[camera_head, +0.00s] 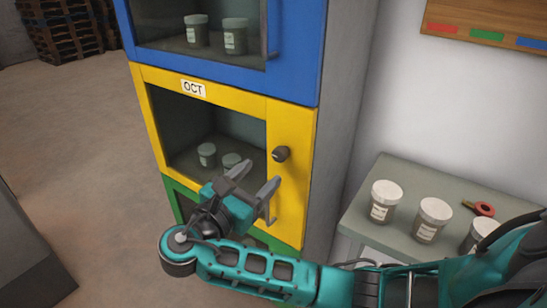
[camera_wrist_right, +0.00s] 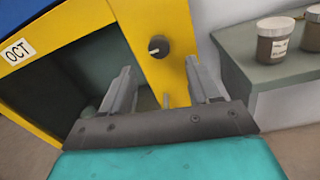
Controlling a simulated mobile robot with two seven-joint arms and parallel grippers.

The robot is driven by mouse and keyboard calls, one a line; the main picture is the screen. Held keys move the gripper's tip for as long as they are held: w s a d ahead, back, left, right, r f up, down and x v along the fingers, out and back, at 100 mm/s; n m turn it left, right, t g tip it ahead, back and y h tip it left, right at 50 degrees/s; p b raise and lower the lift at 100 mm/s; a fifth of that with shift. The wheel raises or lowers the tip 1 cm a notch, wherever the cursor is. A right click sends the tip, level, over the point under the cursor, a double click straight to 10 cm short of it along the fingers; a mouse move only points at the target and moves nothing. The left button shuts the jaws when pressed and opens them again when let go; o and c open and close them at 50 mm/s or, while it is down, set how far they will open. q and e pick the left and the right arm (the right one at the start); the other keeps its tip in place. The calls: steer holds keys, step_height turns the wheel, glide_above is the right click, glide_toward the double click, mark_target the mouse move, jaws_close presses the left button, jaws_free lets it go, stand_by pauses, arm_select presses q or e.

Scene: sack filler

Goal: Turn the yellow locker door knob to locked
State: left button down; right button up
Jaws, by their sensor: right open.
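The yellow locker door (camera_head: 200,90) has a window and an "OCT" label. Its dark round knob (camera_head: 281,154) sits on the right part of the yellow frame. The knob also shows in the right wrist view (camera_wrist_right: 158,46), with a light mark on its face; I cannot tell which position that mark means. My right gripper (camera_head: 258,176) is open and empty, in front of the door, below and left of the knob in the head view. In the right wrist view its fingers (camera_wrist_right: 162,76) point toward the door, with the knob beyond and between them. My left gripper is not in view.
A door handle (camera_head: 268,209) is below the knob, partly behind my gripper. A blue locker (camera_head: 300,50) is above and a green one (camera_head: 180,195) below. A grey-green table (camera_head: 375,235) at right holds several jars and a red ring-handled item (camera_head: 484,208).

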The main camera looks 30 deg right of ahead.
mark_target(278, 157)
steer(key=x, duration=0.7)
steer(key=shift+w+d, duration=0.2)
steer(key=shift+d, duration=0.15)
steer(key=shift+c, duration=0.2)
steer(key=c, duration=1)
